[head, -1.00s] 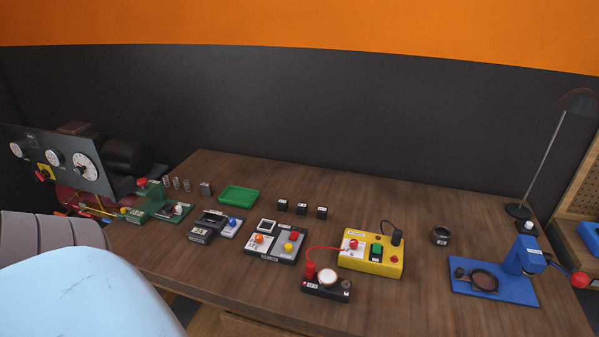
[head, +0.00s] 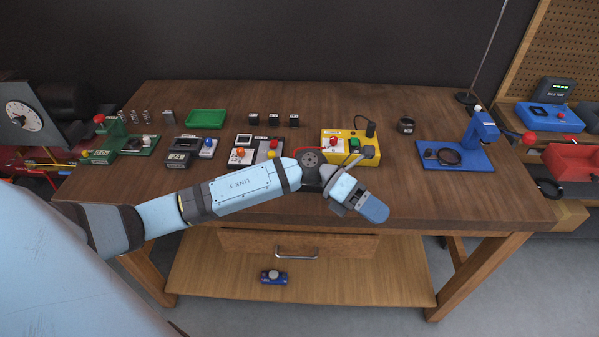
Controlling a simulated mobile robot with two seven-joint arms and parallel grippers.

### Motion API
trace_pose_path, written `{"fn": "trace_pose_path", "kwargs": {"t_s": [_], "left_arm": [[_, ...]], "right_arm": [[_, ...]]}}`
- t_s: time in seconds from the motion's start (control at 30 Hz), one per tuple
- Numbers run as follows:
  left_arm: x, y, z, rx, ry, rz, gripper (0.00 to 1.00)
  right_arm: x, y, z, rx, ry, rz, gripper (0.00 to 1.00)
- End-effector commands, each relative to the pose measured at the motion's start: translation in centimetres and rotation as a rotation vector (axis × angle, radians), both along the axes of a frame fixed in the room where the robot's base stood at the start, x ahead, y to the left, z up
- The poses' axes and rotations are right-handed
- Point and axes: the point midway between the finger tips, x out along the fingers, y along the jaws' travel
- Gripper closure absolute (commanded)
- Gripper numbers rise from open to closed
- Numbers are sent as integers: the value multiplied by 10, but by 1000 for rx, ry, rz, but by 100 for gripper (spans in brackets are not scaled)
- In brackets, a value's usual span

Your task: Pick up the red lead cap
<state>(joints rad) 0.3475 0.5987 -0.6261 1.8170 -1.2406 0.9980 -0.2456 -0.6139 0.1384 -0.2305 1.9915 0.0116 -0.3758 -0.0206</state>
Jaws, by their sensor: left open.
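I cannot tell whether that piece is the red lead cap; the lead's other end is hidden behind my left arm. The small black unit with a round dial at the lead's front end is hidden by my arm. My right gripper is not in view.
A grey switch panel (head: 243,155) and a green tray (head: 206,118) lie to the left. A black ring (head: 405,126) and a blue press (head: 455,165) stand to the right. The wooden table (head: 440,200) is clear at front right. A drawer is below.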

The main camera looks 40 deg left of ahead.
Motion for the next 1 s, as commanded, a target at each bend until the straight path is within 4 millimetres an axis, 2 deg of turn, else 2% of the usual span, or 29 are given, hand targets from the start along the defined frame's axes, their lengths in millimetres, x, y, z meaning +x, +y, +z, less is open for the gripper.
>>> {"fn": "trace_pose_path", "kwargs": {"t_s": [0.03, 0.17, 0.3, 0.4, 0.5, 0.57, 0.67, 1.0], "left_arm": [[13, 19, -3, 153, -101, -74, 40], [45, 86, -7, 575, -278, -239, 40], [77, 166, 10, 966, -346, -328, 40], [91, 211, 29, 1162, -347, -352, 40], [98, 238, 42, 1278, -334, -359, 40], [99, 247, 46, 1315, -327, -361, 40], [100, 252, 37, 1336, -321, -365, 40], [99, 250, -24, 1331, -322, -363, 40]], "right_arm": [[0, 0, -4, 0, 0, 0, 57], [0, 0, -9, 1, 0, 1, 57], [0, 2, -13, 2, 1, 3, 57], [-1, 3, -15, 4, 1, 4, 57], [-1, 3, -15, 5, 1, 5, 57], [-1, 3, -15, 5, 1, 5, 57], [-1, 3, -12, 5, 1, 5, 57], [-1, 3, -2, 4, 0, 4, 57]]}}
